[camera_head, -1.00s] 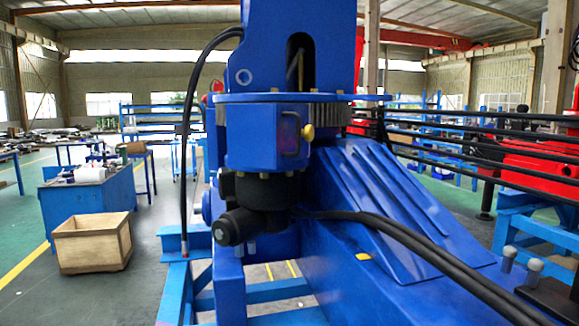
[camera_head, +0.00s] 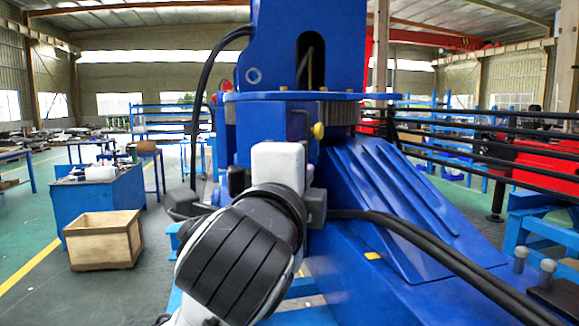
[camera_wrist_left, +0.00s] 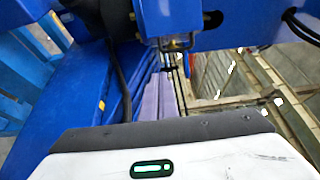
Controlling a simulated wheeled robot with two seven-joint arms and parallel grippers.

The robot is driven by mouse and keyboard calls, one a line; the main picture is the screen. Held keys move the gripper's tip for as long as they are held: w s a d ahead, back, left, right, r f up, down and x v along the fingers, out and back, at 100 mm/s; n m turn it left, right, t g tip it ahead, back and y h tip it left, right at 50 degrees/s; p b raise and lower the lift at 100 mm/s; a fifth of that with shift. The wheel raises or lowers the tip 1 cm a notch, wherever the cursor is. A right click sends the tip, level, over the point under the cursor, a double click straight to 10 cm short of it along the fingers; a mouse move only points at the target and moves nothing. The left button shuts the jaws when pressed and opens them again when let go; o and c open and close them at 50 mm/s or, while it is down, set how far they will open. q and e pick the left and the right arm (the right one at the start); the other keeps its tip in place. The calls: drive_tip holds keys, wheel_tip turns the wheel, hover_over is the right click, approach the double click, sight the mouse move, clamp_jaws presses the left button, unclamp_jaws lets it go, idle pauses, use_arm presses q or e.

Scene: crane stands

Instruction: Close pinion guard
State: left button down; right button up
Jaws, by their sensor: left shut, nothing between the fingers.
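The pinion guard (camera_head: 285,118) is a blue box under the round flange of the blue crane column. A dark handle and a yellow knob (camera_head: 318,131) sit on its right side. My left gripper (camera_head: 278,165) is raised in front of the guard and covers its lower part and the black motor. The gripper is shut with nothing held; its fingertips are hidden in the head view. In the left wrist view a blue part (camera_wrist_left: 165,18) with a dark bracket (camera_wrist_left: 175,45) shows beyond the hand. Contact cannot be told. My right gripper is not in view.
Black hoses (camera_head: 400,235) run from the column toward the lower right. A sloped blue ribbed cover (camera_head: 400,205) fills the right side. A wooden crate (camera_head: 104,241) and a blue workbench (camera_head: 98,200) stand on the floor at left, with open floor around them.

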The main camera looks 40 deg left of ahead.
sight(289, 131)
use_arm(q)
drive_tip(key=w+a, duration=0.8)
drive_tip(key=shift+f+p, duration=0.2)
drive_tip(key=shift+p, duration=0.15)
drive_tip(key=shift+a, duration=0.1)
